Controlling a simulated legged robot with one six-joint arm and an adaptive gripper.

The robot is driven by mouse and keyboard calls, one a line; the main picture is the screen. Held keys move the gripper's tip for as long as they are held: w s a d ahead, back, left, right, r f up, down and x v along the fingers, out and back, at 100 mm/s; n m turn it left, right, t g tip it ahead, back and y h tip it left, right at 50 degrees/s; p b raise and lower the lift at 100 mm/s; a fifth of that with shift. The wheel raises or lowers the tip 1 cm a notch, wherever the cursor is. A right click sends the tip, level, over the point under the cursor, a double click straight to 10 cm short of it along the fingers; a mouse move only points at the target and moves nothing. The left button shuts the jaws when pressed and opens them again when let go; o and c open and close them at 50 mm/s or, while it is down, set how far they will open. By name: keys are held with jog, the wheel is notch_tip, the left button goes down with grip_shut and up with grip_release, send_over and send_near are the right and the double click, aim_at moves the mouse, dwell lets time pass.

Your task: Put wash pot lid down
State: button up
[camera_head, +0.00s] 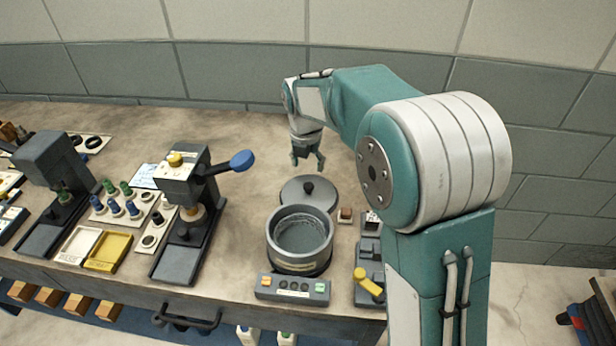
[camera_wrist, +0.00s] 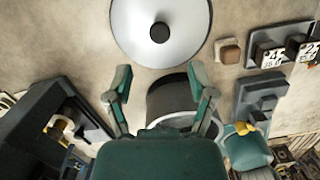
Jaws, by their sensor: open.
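The wash pot lid (camera_head: 301,191) is a round grey disc with a dark knob, lying flat on the bench just behind the wash pot (camera_head: 299,239). The pot stands uncovered and its grey inside shows. In the wrist view the lid (camera_wrist: 180,40) is at the top, with its black knob in its middle, and the pot (camera_wrist: 170,95) is below it, partly hidden by my gripper. My gripper (camera_head: 308,163) points down above the bench, beyond the lid in the head view. Its fingers, also in the wrist view (camera_wrist: 163,85), are apart with nothing between them.
A control box (camera_head: 292,289) with buttons stands in front of the pot. A small brown block (camera_head: 345,215) and a grey device with a yellow handle (camera_head: 369,284) are to the right. A press with a blue-knobbed lever (camera_head: 242,160) stands left. The bench behind the lid is clear.

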jog(key=s+d+r+m+t, duration=0.1)
jog(key=s+d+r+m, duration=0.3)
jog(key=s+r+m, duration=0.3)
jog(key=s+d+r+m+t, duration=0.1)
jog(key=s+d+r+m, duration=0.35)
jog(key=s+m, duration=0.4)
jog(key=s+d+f+m+t, duration=0.2)
jog(key=s+d+m, duration=0.1)
jog(key=s+m, duration=1)
jog(key=m, duration=0.3)
jog(key=shift+s+y, duration=0.3)
jog(key=shift+s, duration=0.05)
